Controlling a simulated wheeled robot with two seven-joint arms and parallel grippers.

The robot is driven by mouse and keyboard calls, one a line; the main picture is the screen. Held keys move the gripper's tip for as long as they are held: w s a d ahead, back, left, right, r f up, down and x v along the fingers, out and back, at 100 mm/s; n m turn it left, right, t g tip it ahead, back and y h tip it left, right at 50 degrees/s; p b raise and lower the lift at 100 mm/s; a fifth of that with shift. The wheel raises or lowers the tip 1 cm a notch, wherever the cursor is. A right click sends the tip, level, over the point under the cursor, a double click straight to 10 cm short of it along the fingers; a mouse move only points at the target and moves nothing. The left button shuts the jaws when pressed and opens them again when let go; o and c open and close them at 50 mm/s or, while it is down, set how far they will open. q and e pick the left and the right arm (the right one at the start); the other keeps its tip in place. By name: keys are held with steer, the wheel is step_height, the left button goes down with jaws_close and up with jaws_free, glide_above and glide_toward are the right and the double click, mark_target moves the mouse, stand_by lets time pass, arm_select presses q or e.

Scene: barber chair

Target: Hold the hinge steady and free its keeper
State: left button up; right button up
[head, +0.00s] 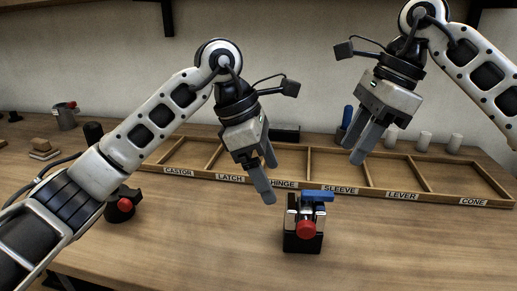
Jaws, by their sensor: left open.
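A small assembly (304,241) stands upright on the table at the centre front, with a black block, metal plates, a red round knob (306,229) on its near face and a blue bar (317,195) across its top. It appears to be the hinge; I cannot tell which part is the keeper. My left gripper (270,183) is open and empty, just above and left of the assembly, apart from it. My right gripper (351,154) is higher, right of and above the assembly. Its fingers are apart with nothing between them.
Behind the assembly lies a wooden tray (421,203) with labelled compartments, mostly empty. A black piece with a red knob (123,205) stands at the left beside my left arm. Several pale cylinders stand behind the tray. The front right table is clear.

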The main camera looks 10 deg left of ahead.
mark_target(288, 216)
arm_select(q)
steer(key=x, duration=1.1)
steer(key=c, duration=1.5)
